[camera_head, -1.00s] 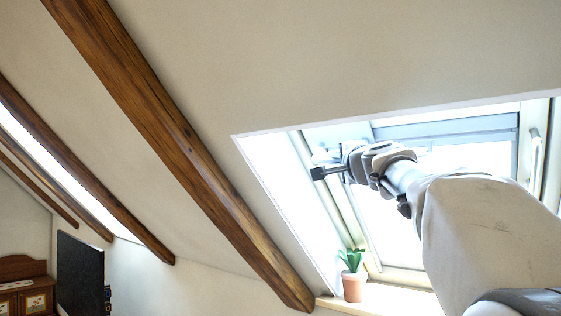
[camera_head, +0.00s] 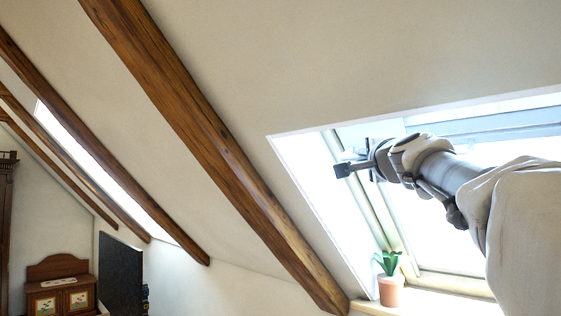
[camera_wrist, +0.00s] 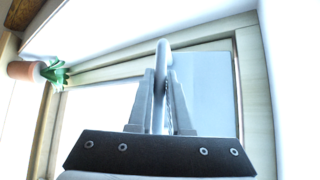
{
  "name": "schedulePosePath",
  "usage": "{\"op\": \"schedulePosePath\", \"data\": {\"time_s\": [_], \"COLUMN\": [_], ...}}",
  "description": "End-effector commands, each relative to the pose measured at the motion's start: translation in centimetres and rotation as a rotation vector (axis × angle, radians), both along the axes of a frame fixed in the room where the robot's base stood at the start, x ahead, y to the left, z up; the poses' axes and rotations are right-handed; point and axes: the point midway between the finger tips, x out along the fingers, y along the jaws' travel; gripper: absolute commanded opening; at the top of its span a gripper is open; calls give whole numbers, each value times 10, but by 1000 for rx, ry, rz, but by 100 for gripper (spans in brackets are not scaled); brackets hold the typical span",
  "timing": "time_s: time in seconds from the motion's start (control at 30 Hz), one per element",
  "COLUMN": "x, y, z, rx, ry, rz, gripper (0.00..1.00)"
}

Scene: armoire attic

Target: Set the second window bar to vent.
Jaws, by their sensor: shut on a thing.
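The skylight window (camera_head: 455,272) is at the right in the head view, bright in a pale frame. My gripper (camera_head: 357,168) reaches to its upper left part, near the frame. In the wrist view, my gripper (camera_wrist: 161,92) is shut on a pale rounded window bar (camera_wrist: 161,48), which stands between the two fingers and pokes out past their tips. The wrist view also shows the window frame (camera_wrist: 258,95) around the pane. My own arm hides much of the window in the head view, and the bar cannot be made out there.
A potted plant (camera_head: 390,290) stands on the sill below the window; it also shows in the wrist view (camera_wrist: 28,71). A thick wooden beam (camera_head: 205,120) slopes down left of the window. A small painted cabinet (camera_head: 58,290) and a dark panel (camera_head: 120,275) stand at lower left.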

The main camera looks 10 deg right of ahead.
Motion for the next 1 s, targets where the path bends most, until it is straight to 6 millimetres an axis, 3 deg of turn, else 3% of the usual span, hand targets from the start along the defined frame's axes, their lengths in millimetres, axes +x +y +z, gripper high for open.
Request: {"op": "schedulePosePath", "data": {"time_s": [0.1, 0.13, 0.27, 1.0], "x": [-1, -1, 0, -1], "y": [0, 0, 0, 0], "z": [2, 3, 2, -1], "rx": [-1, 0, 0, 0], "ry": [-4, -4, -4, -2], "rz": [1, 0, 0, 0], "gripper": [0, 23, 46, 47]}}
